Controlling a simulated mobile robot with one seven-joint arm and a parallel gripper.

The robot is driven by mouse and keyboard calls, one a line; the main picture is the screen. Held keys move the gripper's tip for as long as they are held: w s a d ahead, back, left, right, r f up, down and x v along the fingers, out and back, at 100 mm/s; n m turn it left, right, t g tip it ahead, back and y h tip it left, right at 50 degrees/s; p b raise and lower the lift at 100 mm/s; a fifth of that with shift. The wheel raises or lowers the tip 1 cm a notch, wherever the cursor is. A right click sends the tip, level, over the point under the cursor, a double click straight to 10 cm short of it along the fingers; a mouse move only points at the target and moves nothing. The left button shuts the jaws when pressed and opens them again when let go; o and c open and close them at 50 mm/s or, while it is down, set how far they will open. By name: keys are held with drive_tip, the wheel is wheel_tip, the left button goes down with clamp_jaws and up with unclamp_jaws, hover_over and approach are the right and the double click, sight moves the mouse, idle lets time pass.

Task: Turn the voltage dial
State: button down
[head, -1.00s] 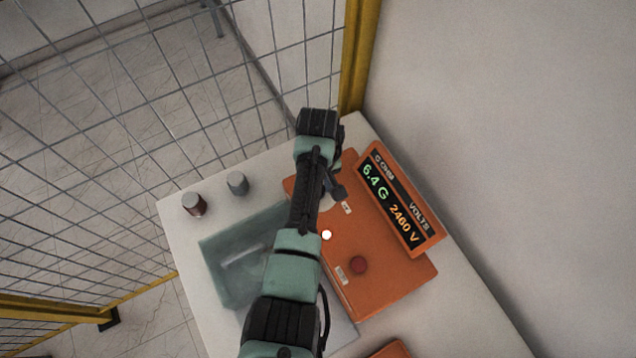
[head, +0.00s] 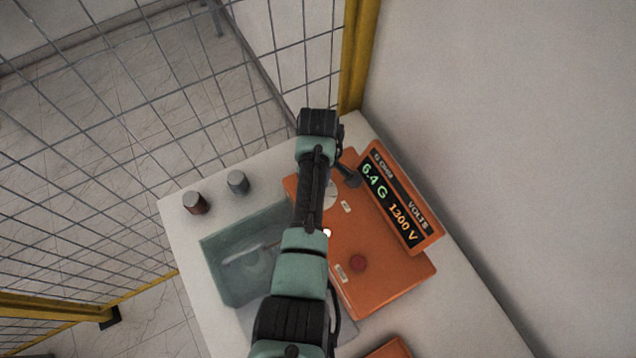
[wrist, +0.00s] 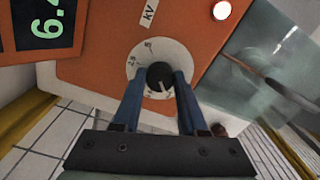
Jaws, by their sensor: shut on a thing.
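The voltage dial is a black knob (wrist: 160,75) with a white pointer line, on a round white scale plate (wrist: 163,60) marked with numbers, in the wrist view. My gripper (wrist: 158,84) has its two blue fingers closed on either side of the knob. In the head view my arm covers the knob, and only part of the white scale plate (head: 330,196) shows. The dial is on an orange tester box (head: 375,270). Its tilted display (head: 390,203) reads 6.4 G and 1300 V.
A clear tank (head: 235,265) stands left of the box, with two small capped jars (head: 195,203) (head: 238,182) behind. A wire fence (head: 150,150) and a wall border the table.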

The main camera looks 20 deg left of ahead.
drive_tip(key=shift+w+a+r, duration=0.1)
drive_tip(key=shift+r, duration=0.05)
drive_tip(key=c, duration=0.7)
unclamp_jaws()
drive_tip(key=shift+c, duration=0.2)
drive_tip(key=o, duration=0.3)
wheel_tip(320, 180, up, 13)
drive_tip(key=b, duration=0.1)
